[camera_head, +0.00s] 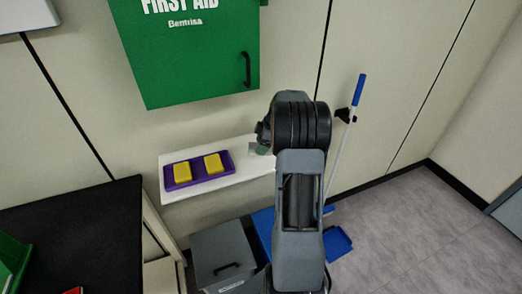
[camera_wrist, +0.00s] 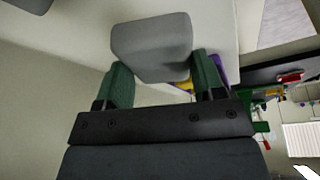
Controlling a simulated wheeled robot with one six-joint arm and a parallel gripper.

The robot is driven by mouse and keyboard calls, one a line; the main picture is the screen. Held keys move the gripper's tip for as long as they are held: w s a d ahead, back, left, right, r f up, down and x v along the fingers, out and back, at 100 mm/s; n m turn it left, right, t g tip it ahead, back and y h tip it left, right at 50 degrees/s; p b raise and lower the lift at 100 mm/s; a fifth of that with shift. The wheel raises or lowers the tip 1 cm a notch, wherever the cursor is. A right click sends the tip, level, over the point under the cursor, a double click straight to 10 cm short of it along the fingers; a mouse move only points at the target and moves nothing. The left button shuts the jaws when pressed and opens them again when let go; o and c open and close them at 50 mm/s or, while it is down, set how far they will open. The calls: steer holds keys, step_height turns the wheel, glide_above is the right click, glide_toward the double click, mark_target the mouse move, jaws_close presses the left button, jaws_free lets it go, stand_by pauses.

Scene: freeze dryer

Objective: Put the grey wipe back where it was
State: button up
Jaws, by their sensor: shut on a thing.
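The grey wipe (camera_wrist: 152,45) is a thick soft-edged block between the two green fingers of my gripper (camera_wrist: 162,64) in the wrist view. My gripper is shut on it. In the head view my arm hides most of the gripper, which is over the right part of a white wall shelf (camera_head: 225,183). A purple tray (camera_head: 197,183) with two yellow sponges (camera_head: 182,172) stands on the shelf, left of my gripper. I cannot tell whether the wipe touches the shelf.
A green first aid cabinet (camera_head: 190,55) hangs above the shelf. A grey lidded bin (camera_head: 226,250) and a blue item (camera_head: 264,232) are below. A blue-handled pole (camera_head: 347,125) leans at the wall on the right. A black-topped counter (camera_head: 75,245) is at lower left. The right floor is clear.

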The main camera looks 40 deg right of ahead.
steer(key=shift+w+a+f, duration=0.1)
steer(key=shift+f, duration=1.6)
steer(key=o, duration=0.8)
steer(key=shift+o, duration=0.2)
